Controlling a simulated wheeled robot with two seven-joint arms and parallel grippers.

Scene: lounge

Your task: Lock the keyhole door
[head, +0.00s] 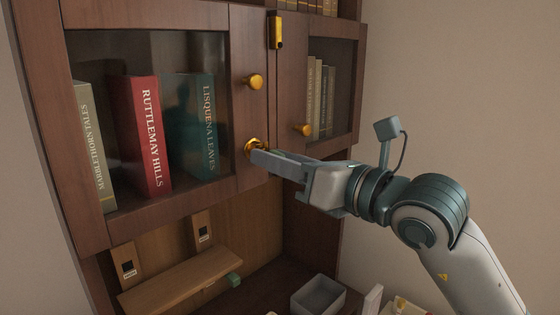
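The cabinet door with the keyhole (238,108) is the left one, dark wood with a glass pane, and it looks closed. A round gold piece at the keyhole (249,147) sits low on its right stile, below a gold knob (253,81). My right gripper (256,157) reaches in from the right, with its fingertips at the gold piece and covering part of it. The fingers are seen side-on, so I cannot tell how far apart they are. Whether a key is between them is hidden. My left gripper is out of view.
The right door has a gold knob (303,130), and a gold latch (277,31) sits above. Books, including a red book (147,136), stand behind the glass. Below are a wooden rack (182,281) and a grey open box (318,296).

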